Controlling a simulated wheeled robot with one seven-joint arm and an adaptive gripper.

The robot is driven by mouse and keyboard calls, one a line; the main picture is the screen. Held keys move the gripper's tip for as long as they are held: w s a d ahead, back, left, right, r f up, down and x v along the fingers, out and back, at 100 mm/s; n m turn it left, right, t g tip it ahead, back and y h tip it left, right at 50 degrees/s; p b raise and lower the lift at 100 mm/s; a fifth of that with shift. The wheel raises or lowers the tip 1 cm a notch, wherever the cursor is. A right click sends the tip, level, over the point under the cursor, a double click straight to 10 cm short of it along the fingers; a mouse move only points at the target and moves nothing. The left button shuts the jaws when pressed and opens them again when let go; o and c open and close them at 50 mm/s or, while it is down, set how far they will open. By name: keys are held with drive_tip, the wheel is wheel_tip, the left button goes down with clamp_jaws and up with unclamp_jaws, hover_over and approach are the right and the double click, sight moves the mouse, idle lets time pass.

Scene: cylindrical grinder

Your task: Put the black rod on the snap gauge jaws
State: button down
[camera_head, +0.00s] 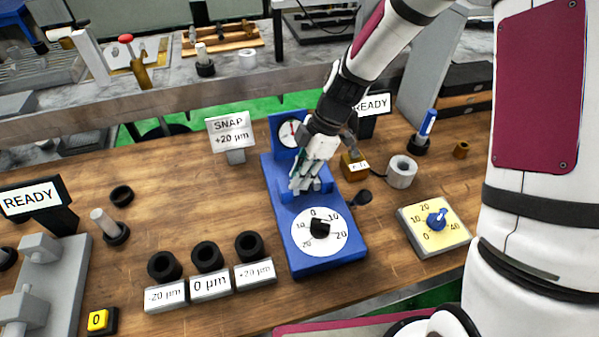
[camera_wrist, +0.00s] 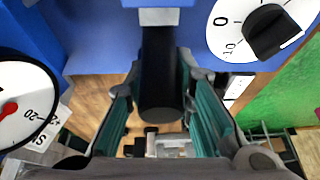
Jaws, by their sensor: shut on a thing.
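The blue snap gauge (camera_head: 283,222) stands on the wooden bench, with a white dial plate and black knob at its front. My gripper (camera_head: 309,184) is over the jaw area in the middle of the gauge and hides much of it. In the wrist view, the black rod (camera_wrist: 160,75) lies between my green-lined fingers (camera_wrist: 160,62), which are shut on it. Its far end reaches a small light grey block (camera_wrist: 159,16) on the blue gauge. I cannot tell whether the rod touches or rests on the jaws. The rod is hidden in the head view.
Three black rings (camera_head: 207,256) stand behind labelled blocks at left front. A SNAP +20 µm sign (camera_head: 232,133) stands behind left of the gauge. A yellow dial box (camera_head: 434,224) and a grey ring (camera_head: 402,171) are at right. Bare wood lies left of the gauge.

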drive_tip(key=c, duration=1.4)
unclamp_jaws()
drive_tip(key=shift+f, duration=0.1)
drive_tip(key=v, duration=1.2)
drive_tip(key=shift+r, duration=0.25)
drive_tip(key=s+d+r+m+t+h, duration=0.2)
drive_tip(key=s+d+r+m, duration=0.3)
drive_tip(key=s+m, duration=0.5)
drive_tip(key=s+d+r+m+t+h, duration=0.2)
drive_tip(key=s+d+r+m+t, duration=0.2)
drive_tip(key=s+r+m, duration=0.5)
drive_tip(key=shift+s+d+m, duration=0.6)
drive_tip(key=shift+s+d, duration=0.25)
drive_tip(key=shift+s, duration=0.25)
